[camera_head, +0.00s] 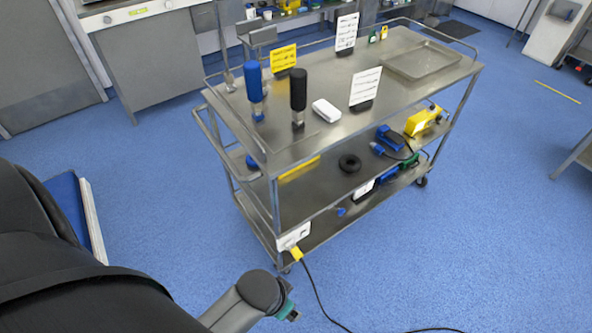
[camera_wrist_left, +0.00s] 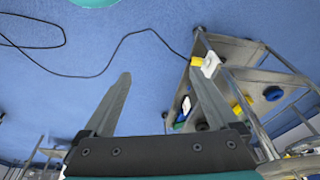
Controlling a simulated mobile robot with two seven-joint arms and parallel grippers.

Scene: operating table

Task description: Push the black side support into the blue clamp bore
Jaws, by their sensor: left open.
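In the head view a black upright cylinder (camera_head: 298,89) on a metal stem stands on the cart's top; it looks like the black side support. A similar blue cylinder (camera_head: 253,82) on a metal stem stands to its left. I cannot make out a blue clamp with a bore; a blue device (camera_head: 389,138) lies on the middle shelf. My left gripper (camera_wrist_left: 160,85) is open and empty in the left wrist view, with bare floor between its fingers. My left wrist (camera_head: 265,294) shows low in the head view, apart from the cart. My right gripper is not in view.
The steel cart (camera_head: 215,97) has top rails and holds a white box (camera_head: 326,110), sign cards and a tray (camera_head: 422,60). A cable (camera_head: 315,290) runs from its yellow plug (camera_head: 296,253) over the floor. A large black padded form (camera_head: 50,250) fills the lower left.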

